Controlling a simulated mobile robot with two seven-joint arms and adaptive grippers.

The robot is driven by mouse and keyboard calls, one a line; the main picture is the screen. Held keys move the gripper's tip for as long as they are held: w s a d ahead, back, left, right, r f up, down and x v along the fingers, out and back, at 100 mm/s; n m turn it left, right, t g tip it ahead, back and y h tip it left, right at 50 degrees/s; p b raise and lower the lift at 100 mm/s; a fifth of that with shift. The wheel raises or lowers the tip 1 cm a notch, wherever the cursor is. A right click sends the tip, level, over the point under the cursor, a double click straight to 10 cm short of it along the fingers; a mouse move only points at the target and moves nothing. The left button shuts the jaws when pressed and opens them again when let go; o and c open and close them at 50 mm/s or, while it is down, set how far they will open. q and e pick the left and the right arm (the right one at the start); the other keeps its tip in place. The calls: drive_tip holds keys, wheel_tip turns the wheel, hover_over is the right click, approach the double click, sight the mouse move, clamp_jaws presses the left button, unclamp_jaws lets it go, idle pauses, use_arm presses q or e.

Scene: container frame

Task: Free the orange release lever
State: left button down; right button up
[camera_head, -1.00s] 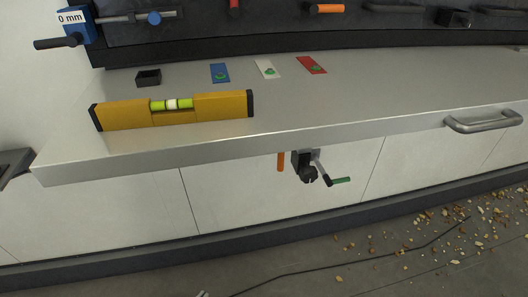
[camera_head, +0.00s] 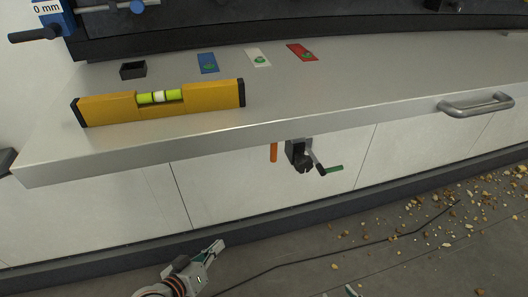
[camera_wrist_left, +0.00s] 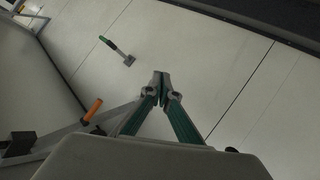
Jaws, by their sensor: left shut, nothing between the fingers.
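The orange release lever (camera_head: 273,152) hangs down under the front edge of the workbench (camera_head: 330,125), left of a dark clamp block (camera_head: 298,152). A crank with a green handle (camera_head: 333,169) sticks out to the right of the block. In the left wrist view the orange lever (camera_wrist_left: 92,111) is left of the fingers, and the green handle (camera_wrist_left: 105,41) is farther up. My left gripper (camera_head: 218,246) is low over the floor, below and left of the lever, apart from it. Its fingertips (camera_wrist_left: 161,77) are together and empty. A small pale-green tip at the bottom edge may be my right gripper (camera_head: 352,290).
A yellow spirit level (camera_head: 115,108), a small black box (camera_head: 133,70) and blue, white and red cards lie on the bench. A metal handle (camera_head: 475,107) juts from its front edge. A cable and scattered chips lie on the floor.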

sight(274, 149)
use_arm(q)
drive_tip(key=w+d+r+n+t+h, duration=0.1)
drive_tip(key=w+d+r+n+h, duration=0.1)
drive_tip(key=w+r, duration=0.7)
drive_tip(key=w+d+r+n+h+b, duration=0.1)
drive_tip(key=w+d+r+n+h, duration=0.1)
drive_tip(key=w+r+n+h, duration=0.2)
drive_tip(key=w+r+n, duration=0.3)
drive_tip(key=w+r, duration=0.2)
drive_tip(key=r, duration=0.1)
drive_tip(key=shift+d+t, duration=0.35)
drive_tip(key=shift+t, duration=0.05)
drive_tip(key=shift+w, duration=0.15)
drive_tip(key=w+d+p, duration=0.1)
drive_tip(key=w+d, duration=0.3)
drive_tip(key=d, duration=0.4)
drive_tip(key=shift+d, duration=0.3)
drive_tip(key=shift+p, duration=0.3)
